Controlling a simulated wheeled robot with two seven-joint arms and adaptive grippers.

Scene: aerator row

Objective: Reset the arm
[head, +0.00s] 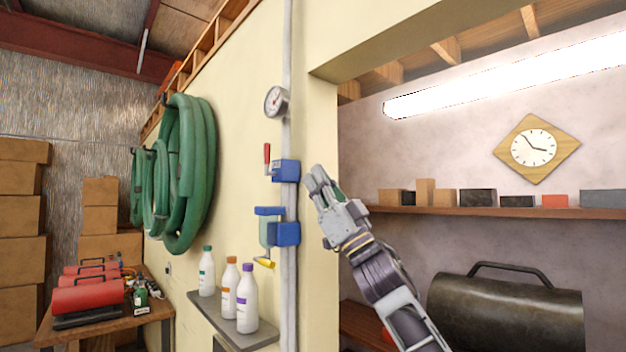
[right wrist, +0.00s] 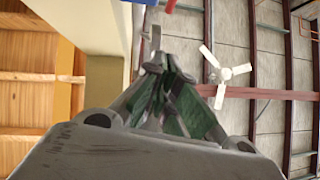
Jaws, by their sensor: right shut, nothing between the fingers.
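My right arm comes in from the lower right in the head view. My right gripper (head: 316,180) is raised in front of the wall edge, just right of the vertical pipe (head: 289,110). Its fingers are shut with nothing between them, and they point up and to the left. In the right wrist view the gripper (right wrist: 165,70) points up toward the ceiling, with its fingers close together. It appears apart from the blue valve body (head: 286,170) with the red lever (head: 267,156). My left gripper is not in view.
A gauge (head: 276,101) and a blue filter unit (head: 284,233) sit on the pipe. Several bottles stand on a small shelf (head: 226,330). Green hoses (head: 187,170) hang on the wall. A wooden shelf (head: 480,211) and a dark tank (head: 510,310) are right. A ceiling fan (right wrist: 222,74) shows overhead.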

